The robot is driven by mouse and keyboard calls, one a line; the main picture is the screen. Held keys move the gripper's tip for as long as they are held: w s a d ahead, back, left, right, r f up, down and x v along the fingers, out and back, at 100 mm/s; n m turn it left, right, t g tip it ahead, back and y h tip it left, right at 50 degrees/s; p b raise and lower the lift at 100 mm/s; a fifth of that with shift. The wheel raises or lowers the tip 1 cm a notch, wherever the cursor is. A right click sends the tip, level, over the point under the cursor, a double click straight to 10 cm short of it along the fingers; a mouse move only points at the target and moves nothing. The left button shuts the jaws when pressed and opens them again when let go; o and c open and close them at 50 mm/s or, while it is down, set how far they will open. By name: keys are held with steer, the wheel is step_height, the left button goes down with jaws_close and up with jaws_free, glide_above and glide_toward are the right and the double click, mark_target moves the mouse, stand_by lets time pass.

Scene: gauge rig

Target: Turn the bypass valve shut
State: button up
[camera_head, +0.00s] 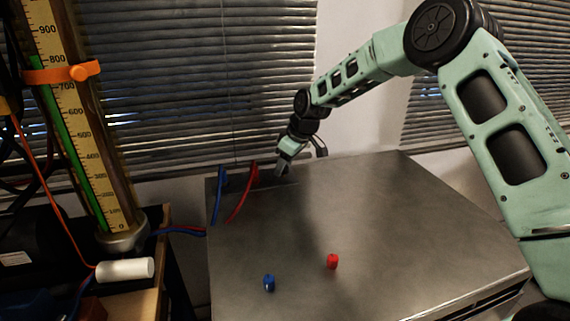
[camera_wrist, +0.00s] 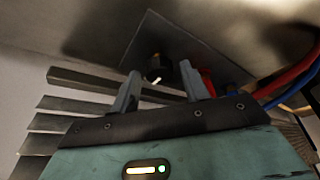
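My gripper (camera_head: 284,168) is low over the far left part of the metal cabinet top (camera_head: 380,215), close to the hose ends. In the wrist view my gripper (camera_wrist: 160,70) has its two grey fingers apart. A small dark knob with a white mark (camera_wrist: 155,75) shows between and beyond the fingertips, on a darker square plate (camera_wrist: 180,38). It looks like the bypass valve; I cannot tell whether a finger touches it. In the head view my gripper hides the knob.
Blue (camera_head: 219,195) and red (camera_head: 243,192) hoses rise just left of my gripper. A blue cap (camera_head: 269,283) and a red cap (camera_head: 332,261) stand on the cabinet top. A tall gauge with an orange clamp (camera_head: 60,74) stands at left. Window blinds (camera_head: 200,80) are behind.

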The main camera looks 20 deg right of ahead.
steer(key=c, duration=0.7)
steer(key=shift+o, duration=0.2)
steer(key=shift+m, duration=0.3)
steer(key=m+h, duration=0.1)
steer(key=m, duration=0.2)
steer(key=shift+a+t, duration=0.15)
steer(key=shift+t, duration=0.25)
steer(key=m+h, duration=0.1)
steer(key=m, duration=0.3)
steer(key=shift+a+r+t+h, duration=0.1)
steer(key=shift+t+h, duration=0.2)
steer(key=shift+h, duration=0.1)
steer(key=m+h+p, duration=0.2)
steer(key=m, duration=0.4)
steer(key=shift+a, duration=0.1)
steer(key=shift+m+g+h+p, duration=0.65)
steer(key=shift+m+g+h, duration=0.05)
steer(key=shift+m, duration=1.4)
